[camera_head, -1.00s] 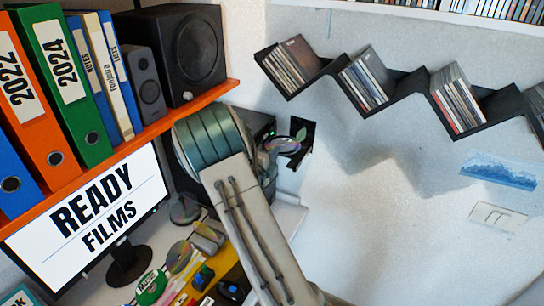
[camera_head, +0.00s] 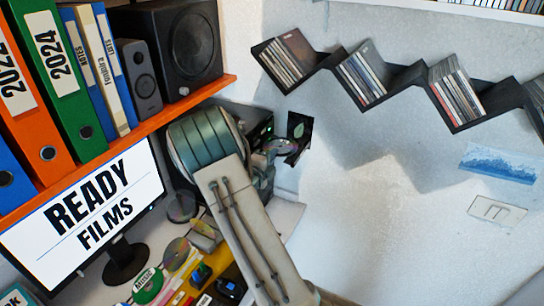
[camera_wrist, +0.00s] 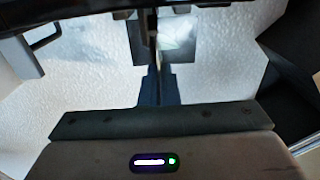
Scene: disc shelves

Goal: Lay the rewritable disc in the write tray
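A shiny disc (camera_head: 279,146) is at the end of my arm, tilted, beside the small black tray (camera_head: 305,127) with a green leaf mark. They overlap in the head view, and I cannot tell whether they touch. In the wrist view, my gripper (camera_wrist: 154,70) appears closed on the thin edge of the disc (camera_wrist: 153,40), seen almost edge-on. A dark square with a pale patch, apparently the tray (camera_wrist: 180,52), lies beyond it. My arm hides most of the gripper in the head view.
A black box with green lights (camera_head: 262,130) stands behind my arm, left of the tray. An orange shelf (camera_head: 150,136) holds binders and speakers above the monitor (camera_head: 85,215). Other discs, including a green Music disc (camera_head: 147,286), lie on the desk. Zigzag disc shelves (camera_head: 400,85) hang at right.

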